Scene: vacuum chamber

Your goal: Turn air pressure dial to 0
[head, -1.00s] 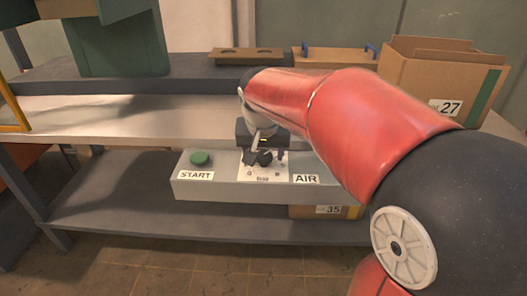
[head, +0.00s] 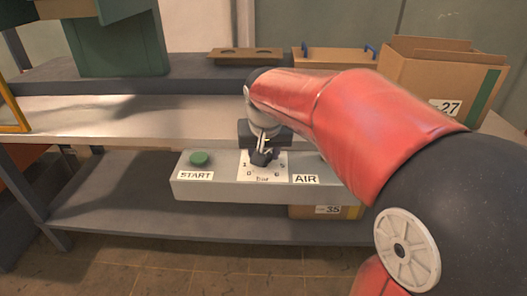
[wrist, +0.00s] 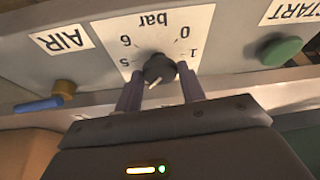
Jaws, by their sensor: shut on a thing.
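The air pressure dial is a black round knob (wrist: 159,66) on a white scale plate (wrist: 151,20), upside down in the wrist view. The numbers 0, 1, 5 and 6 and "bar" show. The knob's pale pointer line aims toward my gripper's palm, away from 0 and 6 and slightly to the 5 side. My gripper (wrist: 160,76) is shut on the knob, one finger on each side. In the head view my gripper (head: 262,157) covers most of the dial, and the plate (head: 264,175) shows below it. The scale's middle numbers are hidden.
The grey control box (head: 225,189) also carries a green START button (head: 200,158) and an AIR label (head: 306,179). A blue-handled valve (wrist: 40,104) sits beside the AIR label. A cardboard box (head: 437,82) and wooden trays stand on the shelf above.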

